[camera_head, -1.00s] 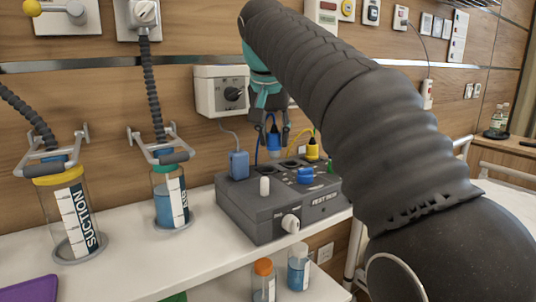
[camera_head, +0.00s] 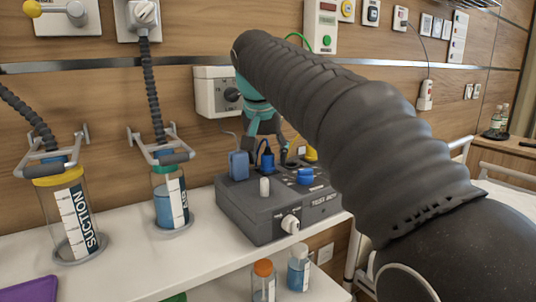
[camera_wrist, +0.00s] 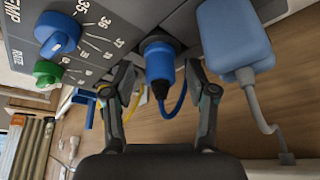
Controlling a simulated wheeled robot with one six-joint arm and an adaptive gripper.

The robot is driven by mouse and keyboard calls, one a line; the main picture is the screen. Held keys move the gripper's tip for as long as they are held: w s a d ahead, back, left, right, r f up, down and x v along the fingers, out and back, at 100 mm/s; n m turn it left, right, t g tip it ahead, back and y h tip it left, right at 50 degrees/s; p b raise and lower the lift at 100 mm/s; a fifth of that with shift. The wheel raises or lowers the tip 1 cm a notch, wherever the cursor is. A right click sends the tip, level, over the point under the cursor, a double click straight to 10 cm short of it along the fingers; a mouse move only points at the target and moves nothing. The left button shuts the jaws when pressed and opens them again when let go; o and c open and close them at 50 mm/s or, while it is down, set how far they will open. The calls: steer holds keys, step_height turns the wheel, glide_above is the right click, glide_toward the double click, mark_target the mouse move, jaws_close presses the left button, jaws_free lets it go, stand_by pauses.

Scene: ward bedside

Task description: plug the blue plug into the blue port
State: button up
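The blue plug (camera_head: 267,161) stands upright at the top back of the grey box (camera_head: 262,212). In the wrist view the blue plug (camera_wrist: 159,66) has its front end in a round socket (camera_wrist: 157,42), with its blue cable curling away. The plug hides the inside of the socket, so I cannot tell the port's colour or the plug's full depth. My gripper (camera_wrist: 158,92) is open, one finger on each side of the plug, with gaps between. In the head view my gripper (camera_head: 266,142) is above the plug, partly hidden by my arm.
A light-blue block (camera_head: 239,165) with a grey cord is close left of the plug. A yellow plug (camera_head: 311,153) stands to the right. A blue knob (camera_head: 305,177) and white knob (camera_head: 290,223) are on the box. Suction jars (camera_head: 70,215) stand left.

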steer(key=shift+f+b, duration=0.25)
steer(key=shift+b, duration=0.05)
steer(key=v, duration=1.4)
steer(key=shift+p, duration=0.3)
steer(key=shift+w, duration=0.1)
